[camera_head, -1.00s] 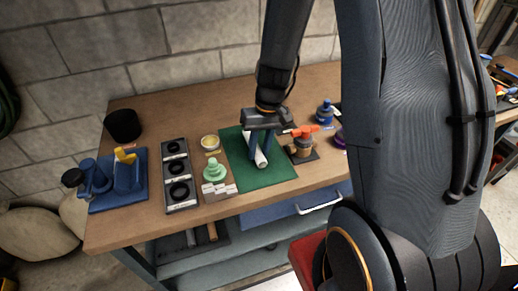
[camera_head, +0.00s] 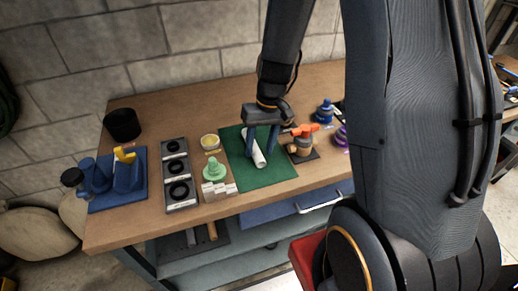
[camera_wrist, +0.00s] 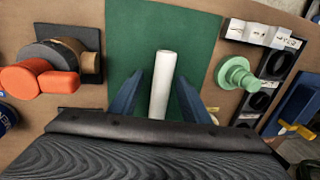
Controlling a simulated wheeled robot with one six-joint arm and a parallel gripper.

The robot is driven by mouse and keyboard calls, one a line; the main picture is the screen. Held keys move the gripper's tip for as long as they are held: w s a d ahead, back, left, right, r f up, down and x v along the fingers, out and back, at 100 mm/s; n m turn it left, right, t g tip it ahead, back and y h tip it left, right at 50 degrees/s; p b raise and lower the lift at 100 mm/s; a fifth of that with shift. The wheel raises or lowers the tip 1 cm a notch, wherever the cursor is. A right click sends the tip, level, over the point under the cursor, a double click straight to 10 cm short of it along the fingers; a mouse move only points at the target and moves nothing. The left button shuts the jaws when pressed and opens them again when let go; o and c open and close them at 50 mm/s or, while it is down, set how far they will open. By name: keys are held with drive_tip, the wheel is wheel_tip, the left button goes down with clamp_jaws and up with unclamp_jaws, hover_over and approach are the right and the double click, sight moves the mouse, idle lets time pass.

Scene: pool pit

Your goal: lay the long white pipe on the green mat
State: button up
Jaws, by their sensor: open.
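The long white pipe (camera_head: 254,149) lies on the green mat (camera_head: 272,180) on the workbench. In the wrist view the pipe (camera_wrist: 162,82) lies lengthwise over the mat (camera_wrist: 188,30), its near part hidden behind the gripper body. My gripper (camera_head: 263,152) is open just above the mat, with one finger on each side of the pipe. In the wrist view the gripper (camera_wrist: 162,100) shows a gap between each finger and the pipe.
Right of the mat stands a valve with an orange handle (camera_head: 304,130). Left are a green stepped part (camera_head: 214,170), pale blocks (camera_head: 218,191), a yellow-topped tin (camera_head: 210,143) and a dark tray of rings (camera_head: 179,172). Further left is a blue stand (camera_head: 126,178).

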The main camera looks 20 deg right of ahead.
wheel_tip(320, 180, up, 11)
drive_tip(key=d+b, duration=0.1)
drive_tip(key=b, duration=0.1)
drive_tip(key=s+a+f+t+h, duration=0.1)
drive_tip(key=s+f, duration=0.2)
drive_tip(key=s, duration=0.6)
drive_tip(key=shift+s+a+h, duration=0.15)
drive_tip(key=shift+a+h, duration=0.1)
drive_tip(key=shift+h, duration=0.15)
